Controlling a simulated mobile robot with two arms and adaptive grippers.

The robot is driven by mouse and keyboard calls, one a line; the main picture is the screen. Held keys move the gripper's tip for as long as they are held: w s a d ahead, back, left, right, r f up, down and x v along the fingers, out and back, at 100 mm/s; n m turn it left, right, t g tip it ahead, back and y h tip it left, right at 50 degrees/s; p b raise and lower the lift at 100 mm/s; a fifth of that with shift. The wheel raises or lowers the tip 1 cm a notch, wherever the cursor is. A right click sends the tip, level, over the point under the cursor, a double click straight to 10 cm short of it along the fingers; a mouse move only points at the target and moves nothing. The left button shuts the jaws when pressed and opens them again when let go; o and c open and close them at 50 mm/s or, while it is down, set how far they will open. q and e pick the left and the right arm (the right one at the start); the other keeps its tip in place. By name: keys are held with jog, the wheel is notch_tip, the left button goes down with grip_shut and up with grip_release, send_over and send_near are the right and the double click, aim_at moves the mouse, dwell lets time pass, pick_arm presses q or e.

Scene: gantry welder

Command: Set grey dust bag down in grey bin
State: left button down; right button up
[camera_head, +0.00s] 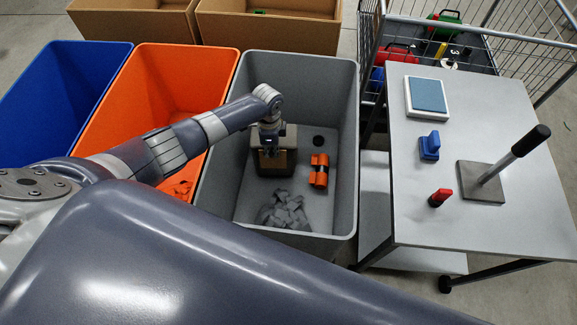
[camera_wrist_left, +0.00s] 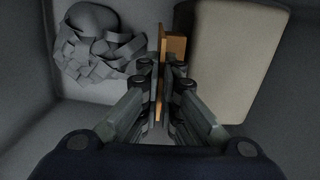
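The grey dust bag (camera_head: 289,137), a pale beige-grey block with a brown plate on one side, is inside the grey bin (camera_head: 345,130). My left gripper (camera_head: 271,150) reaches down into the bin at the bag. In the left wrist view the fingers (camera_wrist_left: 163,85) are closed on the bag's brown plate (camera_wrist_left: 176,47), with the pale body (camera_wrist_left: 238,60) to the right. The bag is low, at or just above the bin floor; I cannot tell whether it touches. My right gripper is not in view.
An orange bin (camera_head: 150,90) and a blue bin (camera_head: 60,85) stand left. A table (camera_head: 420,180) with tools and a wire cart (camera_head: 480,30) stand right.

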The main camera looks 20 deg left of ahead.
pick_arm(q)
jog(key=shift+w+f+b, duration=0.1)
jog(key=shift+f+b, duration=0.55)
jog(key=shift+f, duration=0.15)
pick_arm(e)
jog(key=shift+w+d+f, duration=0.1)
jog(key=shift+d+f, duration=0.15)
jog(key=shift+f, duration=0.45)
pick_arm(q)
jog(key=c, duration=1.7)
grip_release()
jog(key=shift+r, duration=4.05)
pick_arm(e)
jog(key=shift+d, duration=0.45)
